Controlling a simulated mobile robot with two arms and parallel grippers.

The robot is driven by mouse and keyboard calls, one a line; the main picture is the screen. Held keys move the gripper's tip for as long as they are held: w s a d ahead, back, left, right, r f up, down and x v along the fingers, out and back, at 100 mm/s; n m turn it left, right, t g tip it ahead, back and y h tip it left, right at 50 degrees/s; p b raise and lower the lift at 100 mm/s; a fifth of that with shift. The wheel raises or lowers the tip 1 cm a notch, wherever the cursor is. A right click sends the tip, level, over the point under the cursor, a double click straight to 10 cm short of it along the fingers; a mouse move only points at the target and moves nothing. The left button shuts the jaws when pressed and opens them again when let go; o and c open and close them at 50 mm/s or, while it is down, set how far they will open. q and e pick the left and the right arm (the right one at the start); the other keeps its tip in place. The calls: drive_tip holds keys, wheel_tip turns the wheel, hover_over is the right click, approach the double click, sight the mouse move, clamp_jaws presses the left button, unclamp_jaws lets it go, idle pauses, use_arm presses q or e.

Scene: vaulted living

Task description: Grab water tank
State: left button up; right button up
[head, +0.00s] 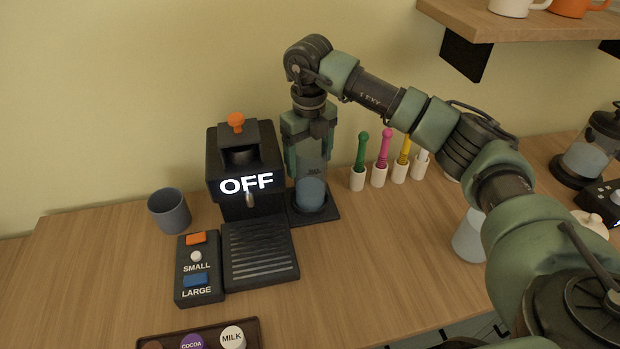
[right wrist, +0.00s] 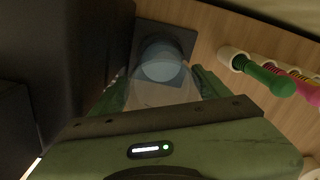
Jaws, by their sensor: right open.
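The water tank (head: 311,193) is a clear container with blue water low in it. It stands upright on a dark base plate (head: 328,216) at the right side of the black coffee machine (head: 258,150). My right gripper (head: 309,160) points down from above, open, with its green fingers on either side of the tank's upper part. In the right wrist view the tank (right wrist: 162,68) shows between the two fingers (right wrist: 160,88); whether they touch it I cannot tell. My left gripper is not in view.
Right of the tank stand several white holders with coloured-handled tools (head: 379,172). A grey cup (head: 169,210) is left of the machine, a button panel (head: 197,268) in front. A shelf with mugs (head: 530,25) hangs at upper right. The counter in front of the tank is clear.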

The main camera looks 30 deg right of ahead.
wheel_tip(320, 180, down, 4)
drive_tip(key=shift+d+f+p, duration=0.15)
drive_tip(key=shift+f+p, duration=0.1)
drive_tip(key=shift+p, duration=0.45)
drive_tip(key=shift+f, duration=0.25)
drive_tip(key=c, duration=1.4)
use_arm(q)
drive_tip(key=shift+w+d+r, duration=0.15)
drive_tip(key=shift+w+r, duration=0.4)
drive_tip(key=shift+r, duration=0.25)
use_arm(e)
drive_tip(key=shift+w+r, duration=0.1)
drive_tip(key=shift+c, duration=1)
